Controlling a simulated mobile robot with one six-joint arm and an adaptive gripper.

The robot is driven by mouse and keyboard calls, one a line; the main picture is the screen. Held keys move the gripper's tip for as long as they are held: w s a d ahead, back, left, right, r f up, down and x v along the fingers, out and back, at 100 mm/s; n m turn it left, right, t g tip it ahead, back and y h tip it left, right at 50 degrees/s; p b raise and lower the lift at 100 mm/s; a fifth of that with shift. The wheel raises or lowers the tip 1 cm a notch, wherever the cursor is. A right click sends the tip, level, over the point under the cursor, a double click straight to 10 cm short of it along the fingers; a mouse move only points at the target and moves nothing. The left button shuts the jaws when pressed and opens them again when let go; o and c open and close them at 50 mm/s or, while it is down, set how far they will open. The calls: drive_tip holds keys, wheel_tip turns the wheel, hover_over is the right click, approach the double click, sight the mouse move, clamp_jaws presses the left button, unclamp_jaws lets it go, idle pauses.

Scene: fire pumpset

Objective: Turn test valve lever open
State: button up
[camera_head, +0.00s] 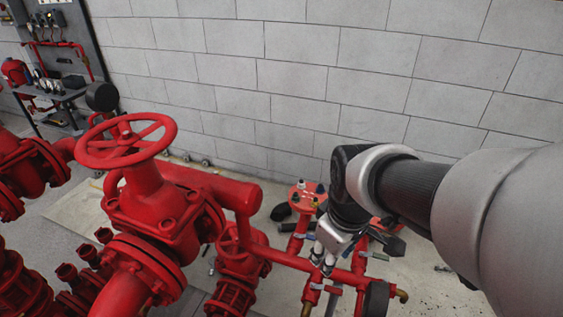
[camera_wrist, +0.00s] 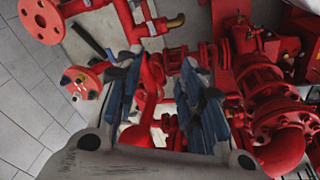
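My gripper (camera_head: 323,262) points down over the thin red pipework at lower centre-right in the head view. In the wrist view its two fingers (camera_wrist: 160,68) stand apart, with red pipe visible between them and nothing clearly held. Small grey-blue levers sit on the pipes near the gripper: one lever (camera_head: 375,256) to its right and one lever (camera_head: 333,289) just below it. A dark lever (camera_wrist: 90,40) lies left of the fingers in the wrist view. I cannot tell which is the test valve lever, or whether a finger touches one.
A large red handwheel valve (camera_head: 127,142) stands left of the gripper. A red round flange (camera_head: 308,193) rises behind it. A horizontal red pipe (camera_head: 290,260) crosses beside the gripper, with a brass end (camera_head: 402,296) at right. A block wall (camera_head: 300,85) closes the back.

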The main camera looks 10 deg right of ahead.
sight(333, 289)
drive_tip(key=w+d+f+n+g+p, duration=0.2)
drive_tip(key=w+d+f+n+p, duration=0.1)
drive_tip(key=w+d+f+n, duration=0.4)
drive_tip(key=shift+m, duration=0.7)
drive_tip(key=f+b, duration=0.2)
drive_tip(key=f, duration=0.4)
drive_tip(key=s+f+b, duration=0.1)
drive_tip(key=f, duration=0.5)
drive_tip(key=s+f+b, duration=0.1)
drive_tip(key=f+b, duration=0.1)
drive_tip(key=f, duration=0.4)
drive_tip(key=shift+a+f+b, duration=0.35)
drive_tip(key=shift+c, duration=0.2)
clamp_jaws()
